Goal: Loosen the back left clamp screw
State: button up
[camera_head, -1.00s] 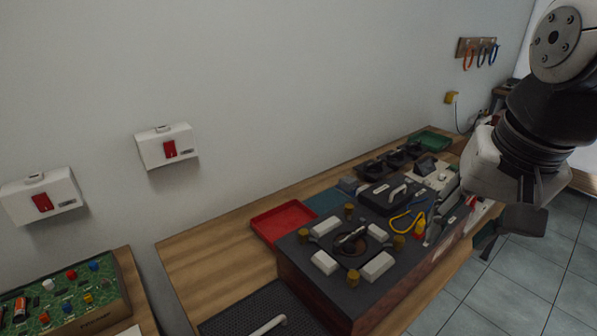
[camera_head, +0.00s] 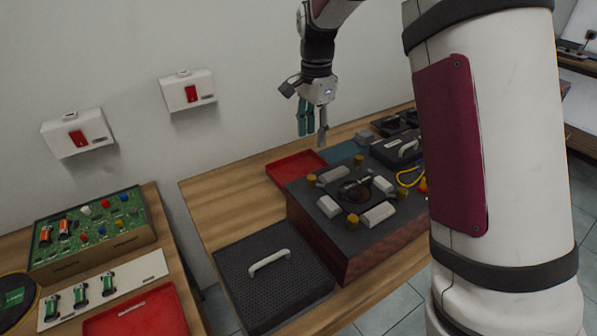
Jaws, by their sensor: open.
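A dark hifi unit (camera_head: 335,208) with wooden sides stands on the bench. Its top has a round dark platter (camera_head: 356,190) with pale blocks around it. Brass-coloured clamp screws stand near the corners: the back left one (camera_head: 311,180), another at the far side (camera_head: 358,160) and one at the front (camera_head: 352,220). A further one at the right is not clear beside my arm. My gripper (camera_head: 312,134) points down, open and empty, above the bench's wall side. It is apart from the back left screw and appears higher. Whether the screw is tight cannot be seen.
A red tray (camera_head: 296,166) lies behind the unit, and a black perforated cover (camera_head: 240,265) with a pale handle lies left of it. My arm hides the bench's right side.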

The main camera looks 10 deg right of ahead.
aim_at(312, 177)
notch_tip(312, 177, down, 14)
jog(key=shift+r+p, duration=0.15)
jog(key=shift+p, duration=0.6)
grip_shut()
